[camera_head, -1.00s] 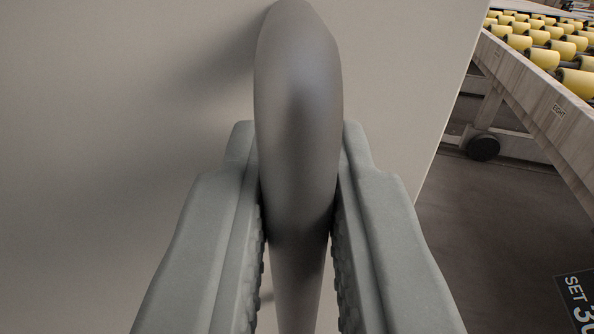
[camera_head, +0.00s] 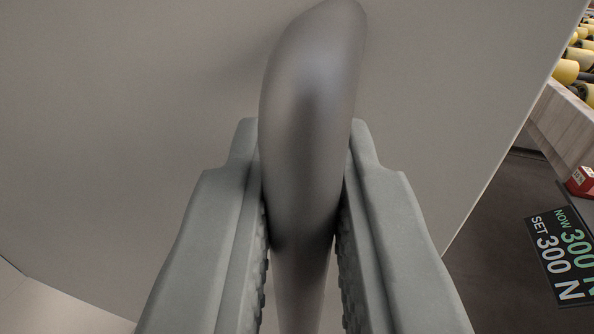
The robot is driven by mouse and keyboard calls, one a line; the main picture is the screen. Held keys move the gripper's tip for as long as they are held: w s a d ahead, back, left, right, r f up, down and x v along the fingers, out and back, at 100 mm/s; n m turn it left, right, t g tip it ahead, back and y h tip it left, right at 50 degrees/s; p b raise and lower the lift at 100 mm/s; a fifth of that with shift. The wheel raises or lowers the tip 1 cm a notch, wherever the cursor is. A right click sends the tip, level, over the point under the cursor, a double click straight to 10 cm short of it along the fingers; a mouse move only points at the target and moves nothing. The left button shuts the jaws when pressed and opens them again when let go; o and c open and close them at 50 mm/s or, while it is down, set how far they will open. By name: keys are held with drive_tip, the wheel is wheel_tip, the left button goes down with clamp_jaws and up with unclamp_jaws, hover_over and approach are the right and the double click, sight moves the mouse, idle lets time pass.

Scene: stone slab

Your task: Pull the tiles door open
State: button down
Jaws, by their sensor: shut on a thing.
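The door (camera_head: 160,110) is a plain grey-beige panel that fills most of the view behind my gripper. The lower part of the handle runs down between the fingers.
To the right beyond the door edge are a wooden-framed rack with yellow rollers (camera_head: 565,72), a small red box (camera_head: 582,182) and dark floor (camera_head: 490,220). A dark sign (camera_head: 562,258) reads "NOW 300 N, SET 300 N". A pale surface (camera_head: 45,310) shows at the lower left.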

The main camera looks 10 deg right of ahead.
drive_tip(key=c, duration=1.7)
unclamp_jaws()
drive_tip(key=shift+d, duration=0.15)
drive_tip(key=shift+c, duration=0.2)
drive_tip(key=shift+s, duration=0.1)
drive_tip(key=s+a, duration=0.3)
drive_tip(key=s, duration=1.4)
drive_tip(key=shift+a, duration=0.2)
drive_tip(key=s+a+r+n+y, duration=0.2)
drive_tip(key=s+a+r+y, duration=0.1)
drive_tip(key=s+a+r, duration=0.6)
drive_tip(key=shift+s+a+r, duration=0.15)
drive_tip(key=shift+s+a, duration=0.65)
drive_tip(key=shift+s, duration=0.3)
